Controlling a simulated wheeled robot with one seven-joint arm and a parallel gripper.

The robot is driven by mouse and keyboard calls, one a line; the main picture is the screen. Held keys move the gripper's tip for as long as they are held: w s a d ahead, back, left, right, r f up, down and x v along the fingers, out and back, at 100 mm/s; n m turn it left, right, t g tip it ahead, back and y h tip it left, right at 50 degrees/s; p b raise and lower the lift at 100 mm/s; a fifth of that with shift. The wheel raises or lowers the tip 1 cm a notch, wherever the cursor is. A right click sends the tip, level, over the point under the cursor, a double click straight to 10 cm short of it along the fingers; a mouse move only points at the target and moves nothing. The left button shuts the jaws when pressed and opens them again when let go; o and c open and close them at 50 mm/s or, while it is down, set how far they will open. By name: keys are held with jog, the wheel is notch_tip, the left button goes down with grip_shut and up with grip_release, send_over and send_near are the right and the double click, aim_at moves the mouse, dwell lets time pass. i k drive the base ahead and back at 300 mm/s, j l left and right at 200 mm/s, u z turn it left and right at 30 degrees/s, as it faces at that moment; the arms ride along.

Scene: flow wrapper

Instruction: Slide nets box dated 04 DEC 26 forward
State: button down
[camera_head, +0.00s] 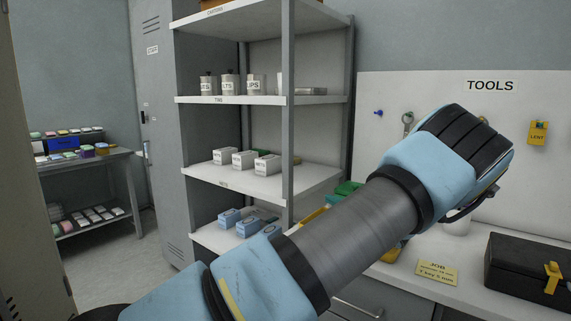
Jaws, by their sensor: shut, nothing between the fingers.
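Three small white boxes stand in a row on the white middle shelf (215,176) of the grey rack: a left box (224,156), a middle box (244,159) and a right box (267,164). Their front labels and the shelf-edge label are too small to read surely, so I cannot tell which is dated 04 DEC 26. My arm crosses the foreground from the bottom to the upper right, well in front of the rack. My gripper's fingers do not show; only arm links are visible.
Tins (228,86) stand on the shelf above, blue boxes (228,217) on the one below. A grey rack post (288,120) rises beside the right box. At right are a tool board (385,90), a job card (437,273) and a black toolbox (520,266).

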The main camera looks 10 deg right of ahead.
aim_at(265, 166)
jog(key=i, duration=1.5)
